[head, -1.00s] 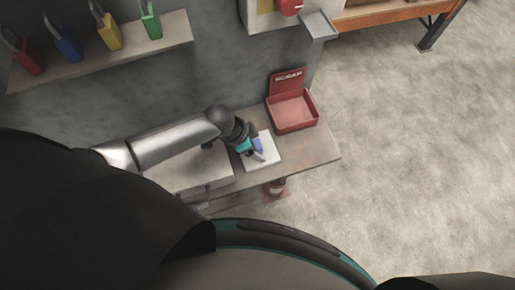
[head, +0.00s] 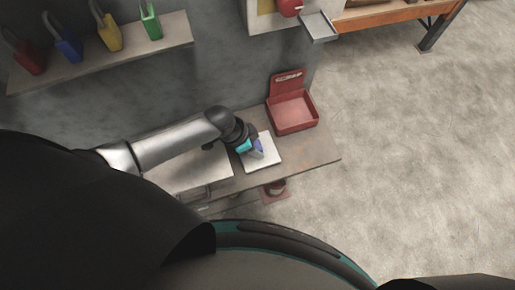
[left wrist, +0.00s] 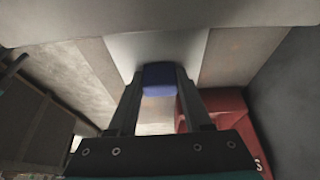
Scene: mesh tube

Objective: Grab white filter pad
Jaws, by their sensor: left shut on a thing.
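A flat white square (head: 266,157), which looks like the white filter pad, lies on the bench near its front edge. My left gripper (head: 258,150) is over it in the head view, pointing down. In the left wrist view, its fingers (left wrist: 158,80) are shut on a small blue block (left wrist: 158,74). The white square shows beyond the fingertips (left wrist: 125,48). I cannot tell whether the blue block is joined to the white square, or whether the square is lifted. My right gripper is not in view.
A red open bin (head: 292,112) stands just behind and right of the white square. The bench (head: 312,153) is bare to the right. A shelf (head: 160,42) with several coloured padlocks is on the wall at upper left. Open floor lies at right.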

